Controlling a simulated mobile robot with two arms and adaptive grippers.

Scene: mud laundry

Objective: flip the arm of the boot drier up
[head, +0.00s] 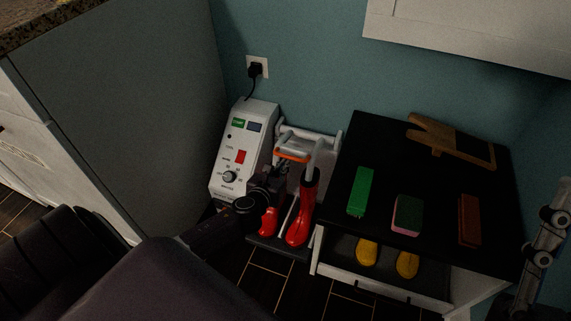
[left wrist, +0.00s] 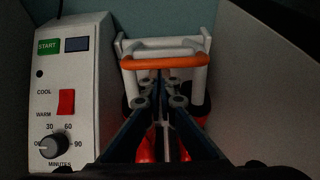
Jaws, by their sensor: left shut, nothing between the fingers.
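The boot drier is a white unit with a slanted control panel (head: 241,150) against the teal wall. Its white tubular arm has an orange bar (head: 292,155), which also shows in the left wrist view (left wrist: 165,62). Red boots (head: 300,222) stand beneath it; one tube goes into the right boot. My left gripper (head: 283,172) is shut and empty, just in front of and below the orange bar. In the left wrist view its fingers (left wrist: 159,78) point at the middle of the bar; I cannot tell whether they touch it.
A black-topped bench (head: 385,195) stands right of the drier with a green block, a sponge, a brown brush and a wooden boot jack on top. Yellow shoes (head: 367,252) sit below. A grey cabinet side (head: 130,110) closes off the left. A plugged outlet (head: 257,67) is above.

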